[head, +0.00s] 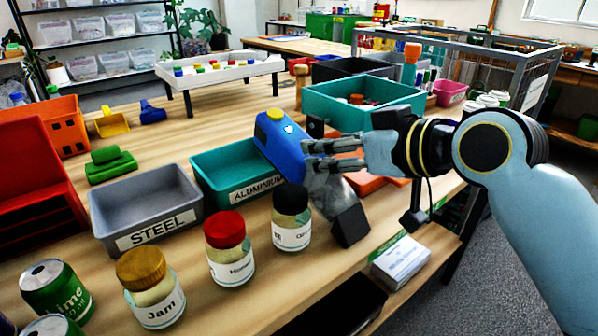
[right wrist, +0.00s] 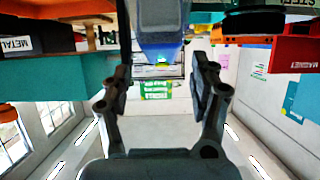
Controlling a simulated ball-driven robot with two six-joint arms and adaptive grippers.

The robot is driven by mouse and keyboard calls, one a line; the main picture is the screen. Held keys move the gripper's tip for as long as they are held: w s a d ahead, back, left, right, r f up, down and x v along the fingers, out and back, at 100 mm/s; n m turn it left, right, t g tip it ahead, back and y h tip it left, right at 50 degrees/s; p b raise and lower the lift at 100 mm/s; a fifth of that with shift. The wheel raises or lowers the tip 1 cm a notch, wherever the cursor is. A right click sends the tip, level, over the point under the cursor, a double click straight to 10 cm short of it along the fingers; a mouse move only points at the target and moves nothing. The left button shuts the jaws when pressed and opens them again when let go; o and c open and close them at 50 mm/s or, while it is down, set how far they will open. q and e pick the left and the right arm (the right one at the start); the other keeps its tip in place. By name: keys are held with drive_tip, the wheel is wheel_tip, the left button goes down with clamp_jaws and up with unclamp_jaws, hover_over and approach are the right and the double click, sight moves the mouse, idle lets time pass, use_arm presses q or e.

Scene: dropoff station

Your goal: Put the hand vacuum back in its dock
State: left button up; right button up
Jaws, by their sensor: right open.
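The hand vacuum (head: 281,143) has a blue body with a yellow button, a grey see-through section and a dark block at its lower end. It lies tilted at the right of the aluminium bin. My right gripper (head: 307,155) is open at the vacuum's right side, its fingers overlapping the blue body in the head view. In the right wrist view, the blue and grey vacuum (right wrist: 160,42) shows beyond and between the spread fingertips (right wrist: 160,75). Contact cannot be told. I cannot clearly pick out the dock. My left gripper is not in view.
Left of the vacuum stand the teal aluminium bin (head: 205,185) and grey steel bin (head: 105,225). Jars with black (head: 291,235), red (head: 230,265) and gold lids stand in front. A teal crate (head: 345,112) stands behind the gripper. The table's right edge is close.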

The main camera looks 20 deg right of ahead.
drive_tip(key=x, duration=0.3)
drive_tip(key=shift+w, duration=0.1)
drive_tip(key=x, duration=0.5)
drive_tip(key=shift+w+a+r, duration=0.1)
drive_tip(key=shift+a+r, duration=0.1)
drive_tip(key=shift+r, duration=0.2)
drive_tip(key=c, duration=1.3)
drive_tip(key=shift+r, duration=0.1)
clamp_jaws()
